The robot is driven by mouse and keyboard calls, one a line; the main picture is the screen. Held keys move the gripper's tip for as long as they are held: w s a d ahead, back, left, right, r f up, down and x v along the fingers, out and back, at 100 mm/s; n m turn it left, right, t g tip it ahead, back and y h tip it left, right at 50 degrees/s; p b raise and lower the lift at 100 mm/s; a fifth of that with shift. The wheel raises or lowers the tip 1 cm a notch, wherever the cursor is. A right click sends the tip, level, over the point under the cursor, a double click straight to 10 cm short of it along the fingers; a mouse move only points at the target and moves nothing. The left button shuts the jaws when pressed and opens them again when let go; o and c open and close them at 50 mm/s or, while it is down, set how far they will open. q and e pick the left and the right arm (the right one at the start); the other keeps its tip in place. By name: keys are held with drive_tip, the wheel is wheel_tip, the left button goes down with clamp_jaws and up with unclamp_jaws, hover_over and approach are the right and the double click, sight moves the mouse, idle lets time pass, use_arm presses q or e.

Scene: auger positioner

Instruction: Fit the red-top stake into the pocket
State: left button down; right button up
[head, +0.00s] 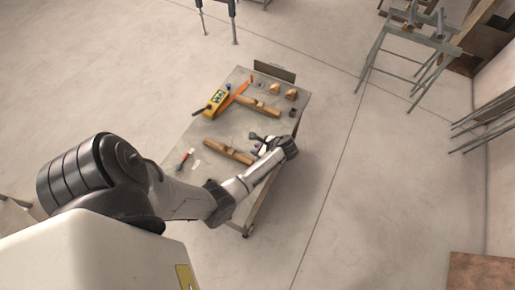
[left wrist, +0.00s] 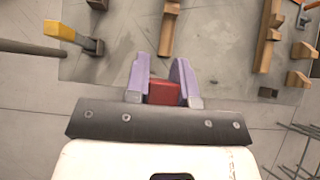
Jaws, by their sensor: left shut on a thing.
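My left gripper (head: 258,148) is over the near right part of the workbench, beside the nearer wooden beam (head: 228,151). In the left wrist view its two purple fingers (left wrist: 163,82) are shut on the red-top stake (left wrist: 164,92). Only the red top shows between the fingers; the rest of the stake is hidden. A wooden beam (left wrist: 168,28) lies beyond the fingertips, and a second one (head: 257,106) lies farther back on the bench. I cannot make out the pocket in either view. My right gripper is not in view.
On the workbench (head: 215,133) lie a yellow device (head: 215,103), an orange tool (head: 236,93), a small red-handled tool (head: 185,158) and wooden blocks (head: 291,94). A dark upright panel (head: 275,72) stands at the back edge. Metal trestles (head: 410,45) stand apart at the right.

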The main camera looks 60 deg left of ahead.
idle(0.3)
use_arm(q)
drive_tip(key=shift+w+f+b, duration=0.15)
drive_tip(key=shift+f+b, duration=1.4)
drive_tip(key=shift+f, duration=1.4)
drive_tip(key=shift+p, duration=0.35)
drive_tip(key=shift+p, duration=0.35)
